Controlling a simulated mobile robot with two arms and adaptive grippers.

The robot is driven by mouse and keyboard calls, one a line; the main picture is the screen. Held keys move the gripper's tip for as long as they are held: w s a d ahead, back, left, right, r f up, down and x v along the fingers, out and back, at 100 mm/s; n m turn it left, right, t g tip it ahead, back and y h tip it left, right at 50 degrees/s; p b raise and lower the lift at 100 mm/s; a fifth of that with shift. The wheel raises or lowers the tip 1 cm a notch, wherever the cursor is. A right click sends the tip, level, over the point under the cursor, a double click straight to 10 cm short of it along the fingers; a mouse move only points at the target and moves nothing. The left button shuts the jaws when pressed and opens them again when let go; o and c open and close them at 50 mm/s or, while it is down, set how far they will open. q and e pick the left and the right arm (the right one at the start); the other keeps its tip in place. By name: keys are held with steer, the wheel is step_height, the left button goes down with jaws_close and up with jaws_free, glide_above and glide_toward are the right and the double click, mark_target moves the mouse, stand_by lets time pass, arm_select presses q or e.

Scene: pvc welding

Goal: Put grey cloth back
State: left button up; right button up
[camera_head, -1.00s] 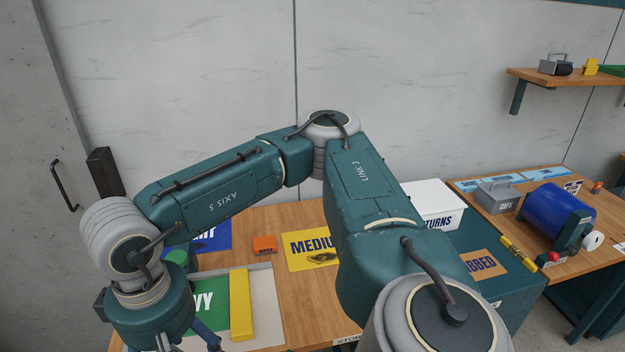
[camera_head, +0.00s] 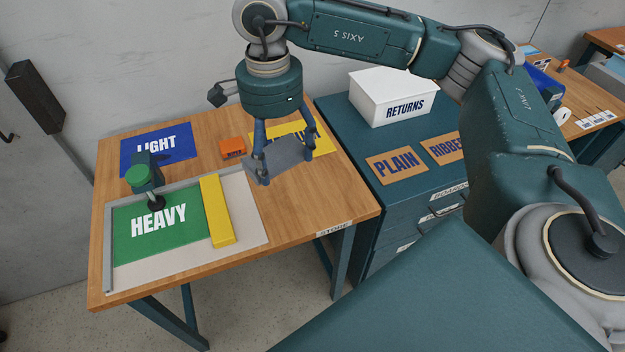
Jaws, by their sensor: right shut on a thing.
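My right gripper (camera_head: 280,165) hangs pointing down above the right part of the wooden table (camera_head: 330,205). Its fingers are shut on a flat grey piece, which I take to be the grey cloth (camera_head: 285,157). The cloth is held in front of the yellow MEDIUM mat (camera_head: 320,138) and hides part of it. I cannot tell how high it is above the table. My left gripper is not in view.
On the table are a blue LIGHT mat (camera_head: 181,145), a green HEAVY mat (camera_head: 180,225), a yellow bar (camera_head: 216,212), an orange block (camera_head: 232,148) and a green-knobbed device (camera_head: 139,174). A white RETURNS box (camera_head: 385,92) and PLAIN mat (camera_head: 397,165) lie on the teal cabinet.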

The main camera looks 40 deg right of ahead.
mark_target(287, 139)
steer(key=w+d+m, duration=0.1)
steer(key=m, duration=0.2)
steer(key=w+d+m+b, duration=0.1)
steer(key=m, duration=0.3)
steer(key=w+d+m, duration=0.1)
steer(key=d+m, duration=0.1)
steer(key=m, duration=0.2)
steer(key=shift+w+f+b, duration=0.25)
steer(key=shift+f+b, duration=0.05)
steer(key=shift+f, duration=0.05)
steer(key=d+f+m, duration=0.1)
steer(key=f+m, duration=0.2)
steer(key=f, duration=0.2)
steer(key=d+f+m, duration=0.1)
steer(key=f+m, duration=0.2)
steer(key=f, duration=0.3)
steer(key=w+d+f+m, duration=0.1)
steer(key=d+f+m, duration=0.1)
steer(key=f+m, duration=0.2)
steer(key=shift+w+f, duration=0.1)
steer(key=shift+f, duration=0.6)
step_height(287, 139, down, 4)
steer(key=shift+f+p, duration=0.1)
steer(key=shift+p, duration=0.5)
steer(key=shift+f, duration=0.2)
